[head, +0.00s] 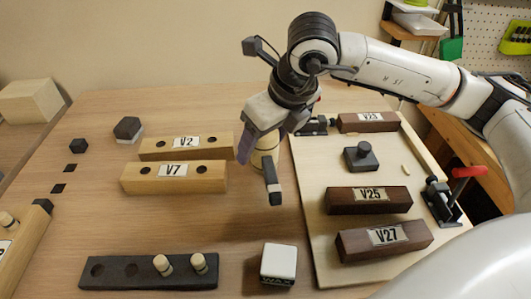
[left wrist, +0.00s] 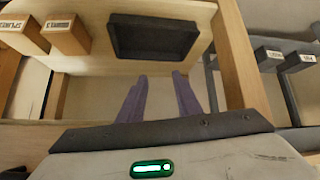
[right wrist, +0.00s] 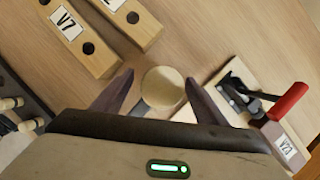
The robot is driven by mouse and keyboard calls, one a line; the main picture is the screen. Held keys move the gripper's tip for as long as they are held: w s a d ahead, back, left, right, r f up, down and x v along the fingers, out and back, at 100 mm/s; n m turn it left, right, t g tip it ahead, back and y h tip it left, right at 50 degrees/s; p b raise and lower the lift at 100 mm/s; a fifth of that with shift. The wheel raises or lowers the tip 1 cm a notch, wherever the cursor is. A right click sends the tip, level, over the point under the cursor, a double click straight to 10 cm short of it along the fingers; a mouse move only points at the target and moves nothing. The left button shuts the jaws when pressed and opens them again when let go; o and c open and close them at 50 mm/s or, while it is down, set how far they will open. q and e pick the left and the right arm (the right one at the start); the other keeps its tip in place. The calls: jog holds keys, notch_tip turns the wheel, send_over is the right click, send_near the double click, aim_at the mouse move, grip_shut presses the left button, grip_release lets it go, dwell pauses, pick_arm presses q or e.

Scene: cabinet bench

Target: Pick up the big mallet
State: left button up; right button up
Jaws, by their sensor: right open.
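The mallet (head: 264,158) is on the bench between the tan blocks and the pale board. Its light, round wooden head also shows in the right wrist view (right wrist: 163,88). Its dark handle (head: 274,188) has a pale band and points to the front. My right gripper (head: 262,148) is open above the mallet, and its fingers appear on either side of the head in the right wrist view; contact cannot be told. My left gripper (left wrist: 160,76) shows only in its wrist view, with fingers apart and nothing between them.
Tan blocks V2 (head: 186,146) and V7 (head: 173,178) stand left of the mallet. The pale board (head: 312,215) at right bears dark blocks V25 (head: 369,200) and V27 (head: 384,240) and a red-handled clamp (head: 444,200). A wax block (head: 279,264) and a dark peg rack (head: 135,277) are in front.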

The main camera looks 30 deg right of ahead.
aim_at(260, 149)
jog(key=x, duration=0.3)
jog(key=shift+w+d+f, duration=0.15)
jog(key=shift+f, duration=0.05)
jog(key=shift+r, duration=0.1)
jog(key=c, duration=1.2)
notch_tip(260, 149, up, 10)
jog(key=shift+c, duration=0.2)
